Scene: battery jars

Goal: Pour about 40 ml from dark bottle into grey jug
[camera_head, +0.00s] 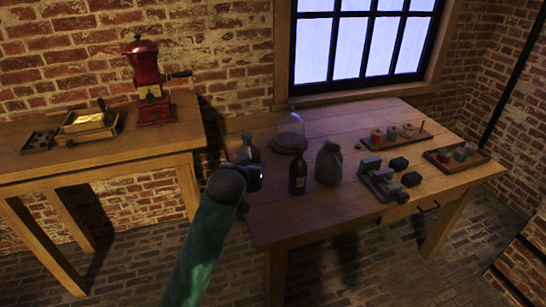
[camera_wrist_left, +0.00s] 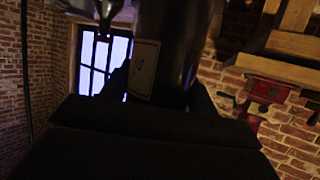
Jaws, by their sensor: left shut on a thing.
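My left gripper (camera_head: 256,175) is shut on a dark bottle (camera_head: 248,149) near the table's left edge. In the head view the bottle's neck points up and it looks roughly upright; my gripper hides its lower part. In the left wrist view the dark bottle (camera_wrist_left: 172,50) shows a pale label between the fingers. The grey jug (camera_head: 328,164) stands on the table to the right, apart from the held bottle. Its inside cannot be made out. My right gripper is not in view.
Another dark bottle (camera_head: 298,172) with a label stands between my gripper and the jug. A glass dome (camera_head: 290,133) is behind. Grey blocks (camera_head: 379,180) and trays (camera_head: 457,154) of small jars lie to the right. A red mill (camera_head: 153,85) stands on the left table.

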